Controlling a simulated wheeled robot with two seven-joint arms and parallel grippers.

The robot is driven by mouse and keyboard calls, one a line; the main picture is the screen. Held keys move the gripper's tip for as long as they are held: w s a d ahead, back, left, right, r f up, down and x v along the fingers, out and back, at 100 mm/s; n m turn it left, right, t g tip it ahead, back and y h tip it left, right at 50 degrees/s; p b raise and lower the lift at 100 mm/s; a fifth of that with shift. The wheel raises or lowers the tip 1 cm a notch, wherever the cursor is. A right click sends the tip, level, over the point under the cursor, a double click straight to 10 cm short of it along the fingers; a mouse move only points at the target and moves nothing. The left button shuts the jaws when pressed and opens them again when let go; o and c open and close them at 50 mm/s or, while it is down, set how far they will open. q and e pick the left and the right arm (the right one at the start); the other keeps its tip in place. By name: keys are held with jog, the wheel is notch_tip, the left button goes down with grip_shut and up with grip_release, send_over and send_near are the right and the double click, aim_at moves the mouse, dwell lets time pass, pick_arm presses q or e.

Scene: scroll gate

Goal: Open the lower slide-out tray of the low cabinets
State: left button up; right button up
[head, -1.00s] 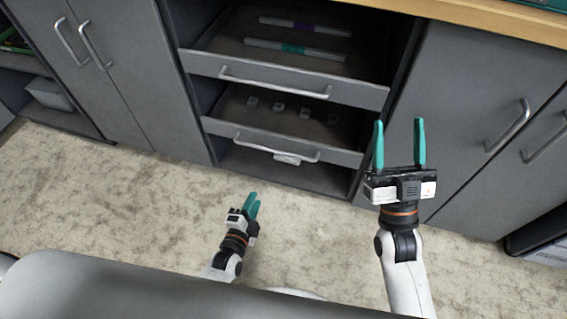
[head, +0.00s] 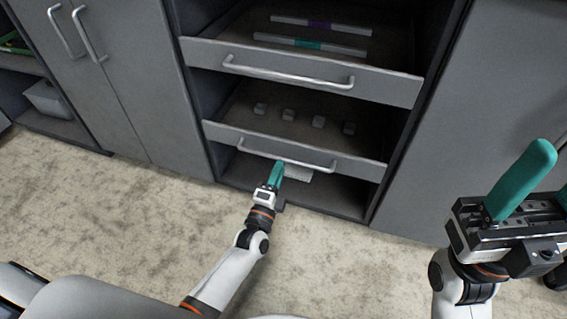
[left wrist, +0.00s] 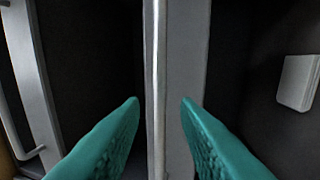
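The lower slide-out tray (head: 240,133) is the grey one under the upper tray, with several small white blocks on it. Its bar handle (head: 312,166) runs along its front. My left gripper (head: 277,168) is at the left part of this handle. In the left wrist view, my left gripper (left wrist: 160,100) is open, its teal fingertips apart on either side of the bright handle bar (left wrist: 154,60) and tray front (left wrist: 180,50). Contact cannot be told. My right gripper (head: 522,180) is at the right edge, away from the trays; one finger shows clearly, and it looks open.
The upper tray (head: 200,54), with its own handle (head: 290,76), sticks out above and holds two long bars. A white object (head: 297,174) lies in the bottom space under the lower tray. Closed cabinet doors (head: 130,100) flank the trays. The carpet (head: 100,210) in front is clear.

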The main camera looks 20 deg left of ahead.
aim_at(283, 158)
pick_arm(q)
jog(key=shift+w+d+r+b, duration=0.1)
jog(key=shift+w+r+b, duration=0.1)
jog(key=shift+w, duration=0.55)
jog(key=shift+w+a+r+b, duration=0.1)
jog(key=shift+w+b, duration=0.1)
jog(key=shift+w, duration=0.6)
jog(key=shift+w+d+r+b, duration=0.1)
jog(key=shift+w+r+b, duration=0.1)
jog(key=shift+w, duration=0.55)
grip_shut()
